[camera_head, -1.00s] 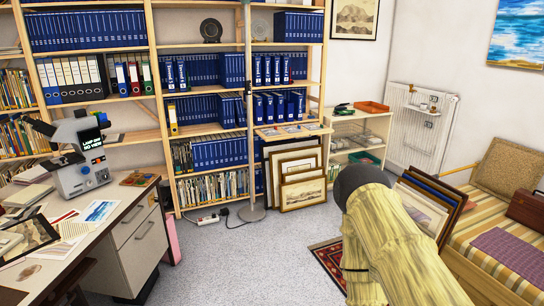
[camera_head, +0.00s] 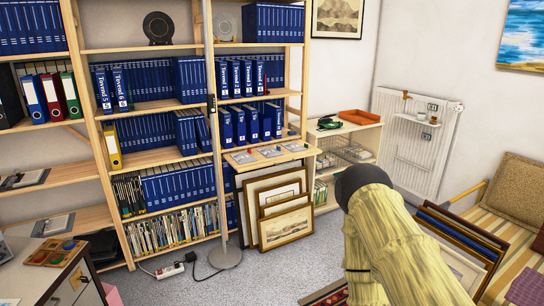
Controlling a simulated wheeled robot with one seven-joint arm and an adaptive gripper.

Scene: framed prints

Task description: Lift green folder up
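The green folder (camera_head: 71,94) stands upright on a shelf at the left of the head view. It is at the right end of a short row, beside a red folder (camera_head: 53,96) and a blue folder (camera_head: 34,99). My arm, yellowish and wood-textured with a dark rounded end, rises from the lower right, far from the folder in the picture. My gripper's fingers do not show.
The wooden bookcase (camera_head: 105,190) holds rows of blue binders. A thin grey pole (camera_head: 212,120) stands in front of it on a round base. Framed prints (camera_head: 285,226) lean below. A desk (camera_head: 40,285) edges the lower left. Grey floor (camera_head: 260,280) is open ahead.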

